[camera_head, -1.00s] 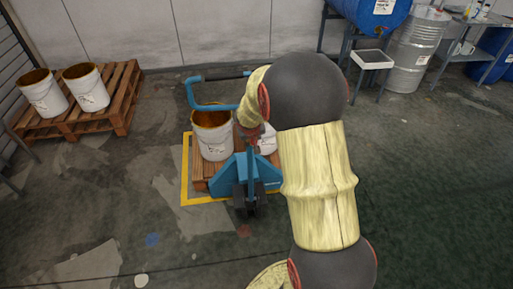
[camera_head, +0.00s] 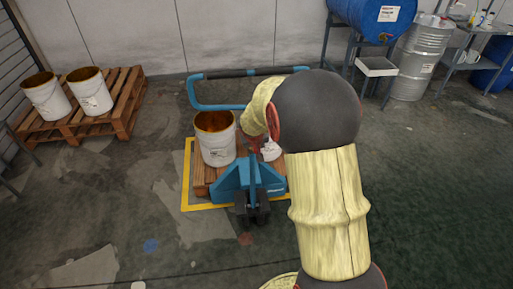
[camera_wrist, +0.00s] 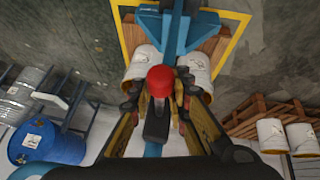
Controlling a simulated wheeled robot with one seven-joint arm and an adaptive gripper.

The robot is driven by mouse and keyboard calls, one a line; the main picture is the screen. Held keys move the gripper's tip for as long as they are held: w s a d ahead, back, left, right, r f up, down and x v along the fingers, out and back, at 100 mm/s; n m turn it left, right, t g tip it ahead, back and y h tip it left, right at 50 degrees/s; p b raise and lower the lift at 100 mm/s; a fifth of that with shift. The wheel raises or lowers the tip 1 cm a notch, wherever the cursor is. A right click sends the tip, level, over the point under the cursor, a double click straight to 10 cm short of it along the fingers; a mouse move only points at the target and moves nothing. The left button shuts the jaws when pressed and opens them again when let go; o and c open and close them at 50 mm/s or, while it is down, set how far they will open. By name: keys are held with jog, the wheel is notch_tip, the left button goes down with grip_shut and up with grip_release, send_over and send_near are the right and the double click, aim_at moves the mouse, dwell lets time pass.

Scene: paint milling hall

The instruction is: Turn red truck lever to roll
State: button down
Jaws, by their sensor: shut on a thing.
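The red-knobbed lever (camera_wrist: 161,80) is in the middle of the wrist view, with a black stem below its knob. My gripper (camera_wrist: 158,98) has one finger on each side of it and is shut on it. The contact surfaces are partly hidden. The blue pallet truck (camera_head: 240,183) stands in the middle of the head view, and its blue body also shows at the top of the wrist view (camera_wrist: 178,32). Its looped blue handle (camera_head: 212,106) rises behind my arm. In the head view my arm hides the lever and most of my gripper.
White buckets (camera_head: 217,148) stand on a wooden pallet (camera_head: 200,178) at the truck, inside a yellow floor outline (camera_head: 187,170). Another pallet (camera_head: 122,120) with two buckets is at left. A blue drum (camera_head: 370,15), stand and grey drum (camera_head: 414,62) are at back right. Front floor is clear.

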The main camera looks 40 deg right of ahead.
dwell(0.8)
jog(key=c, duration=1.7)
grip_release()
jog(key=shift+w, duration=0.1)
jog(key=shift+c, duration=0.2)
jog(key=shift+o, duration=0.5)
jog(key=v, duration=1.2)
